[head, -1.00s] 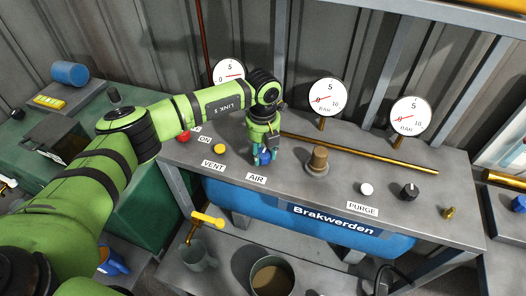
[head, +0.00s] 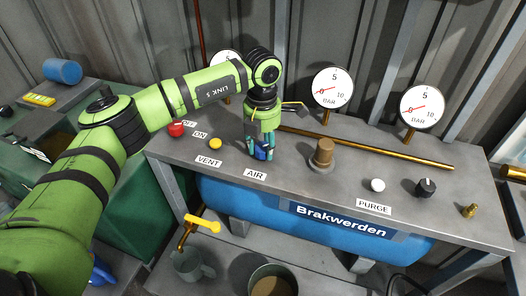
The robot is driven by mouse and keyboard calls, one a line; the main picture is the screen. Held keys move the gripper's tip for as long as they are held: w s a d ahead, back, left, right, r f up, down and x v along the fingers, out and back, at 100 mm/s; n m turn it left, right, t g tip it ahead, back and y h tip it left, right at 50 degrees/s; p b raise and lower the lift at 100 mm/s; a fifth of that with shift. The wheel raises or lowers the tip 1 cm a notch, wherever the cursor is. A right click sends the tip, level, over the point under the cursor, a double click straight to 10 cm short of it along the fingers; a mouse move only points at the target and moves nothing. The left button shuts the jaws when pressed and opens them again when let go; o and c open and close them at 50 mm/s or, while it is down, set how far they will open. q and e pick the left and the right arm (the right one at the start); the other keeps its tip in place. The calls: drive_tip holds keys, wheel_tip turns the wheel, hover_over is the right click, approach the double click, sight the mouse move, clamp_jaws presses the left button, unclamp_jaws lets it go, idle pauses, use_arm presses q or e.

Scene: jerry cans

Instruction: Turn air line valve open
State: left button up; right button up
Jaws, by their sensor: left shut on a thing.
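The blue air valve knob (head: 261,153) sits on the grey bench top behind the AIR label (head: 255,174). My left gripper (head: 260,150) points down over it and is shut on it. Its fingers hide most of the knob, so I cannot tell how far the knob is turned. My right gripper is not in the head view.
Left of the gripper are a yellow VENT button (head: 214,143) and a red button (head: 176,129). To its right stand a brown cylinder (head: 322,154), a white PURGE button (head: 377,185) and a black knob (head: 425,187). Gauges (head: 332,87) and a brass pipe (head: 400,155) line the back.

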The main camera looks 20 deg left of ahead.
use_arm(q)
drive_tip(key=m+b, duration=0.1)
drive_tip(key=m, duration=0.1)
drive_tip(key=f+m+b, duration=0.1)
drive_tip(key=m, duration=0.1)
drive_tip(key=shift+s+a+m+b, duration=0.2)
drive_tip(key=shift+m+b, duration=0.1)
drive_tip(key=shift+b, duration=0.1)
drive_tip(key=shift+w+r+m+b, duration=0.15)
drive_tip(key=shift+m+b, duration=0.6)
drive_tip(key=shift+m, duration=1.05)
drive_tip(key=shift+r, duration=0.15)
drive_tip(key=o, duration=1.1)
drive_tip(key=shift+a, duration=0.1)
drive_tip(key=shift+o, duration=0.2)
drive_tip(key=shift+a+r, duration=0.1)
